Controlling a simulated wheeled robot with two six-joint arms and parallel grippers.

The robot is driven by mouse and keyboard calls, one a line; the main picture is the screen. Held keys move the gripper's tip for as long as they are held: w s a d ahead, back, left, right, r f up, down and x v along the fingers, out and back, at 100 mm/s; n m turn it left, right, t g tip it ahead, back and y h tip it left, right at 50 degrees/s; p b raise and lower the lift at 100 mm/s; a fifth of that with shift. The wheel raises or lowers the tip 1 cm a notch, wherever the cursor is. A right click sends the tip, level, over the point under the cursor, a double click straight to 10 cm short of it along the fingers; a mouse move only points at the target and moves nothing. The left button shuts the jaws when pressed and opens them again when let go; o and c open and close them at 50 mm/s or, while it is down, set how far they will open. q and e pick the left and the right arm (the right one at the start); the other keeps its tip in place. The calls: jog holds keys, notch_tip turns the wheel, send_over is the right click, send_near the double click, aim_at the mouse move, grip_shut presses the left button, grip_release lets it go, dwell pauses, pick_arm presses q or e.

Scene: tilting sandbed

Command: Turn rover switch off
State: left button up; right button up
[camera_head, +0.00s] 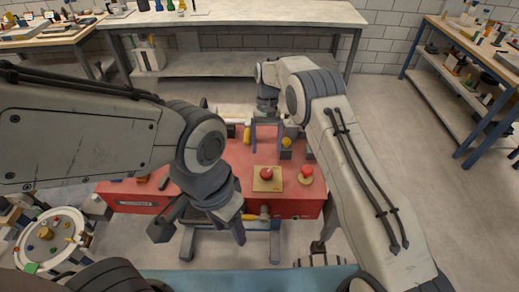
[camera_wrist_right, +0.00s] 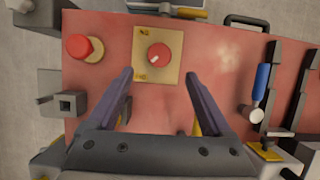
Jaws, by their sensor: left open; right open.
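A round red rotary knob (camera_head: 267,174) with a white mark sits on a square yellow plate (camera_head: 258,187) on top of the red rover body (camera_head: 232,160). In the right wrist view the knob (camera_wrist_right: 158,56) and plate (camera_wrist_right: 144,37) lie just beyond the fingertips. My right gripper (camera_wrist_right: 158,76) is open and empty, pointing at the panel; its fingers are apart on both sides of the plate's edge. It also shows in the head view (camera_head: 265,128), behind the knob. My left gripper (camera_head: 200,232) is open and empty over the rover's front left.
A red mushroom button (camera_head: 307,171) on a yellow base sits beside the plate. A blue-handled tool (camera_wrist_right: 260,88) and black racks (camera_wrist_right: 285,85) are on the red top. A round tray (camera_head: 48,236) stands at the left. Benches line the back and right; floor is open at right.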

jog(key=shift+p+v, duration=0.45)
jog(key=shift+v, duration=0.7)
jog(key=shift+d, duration=0.1)
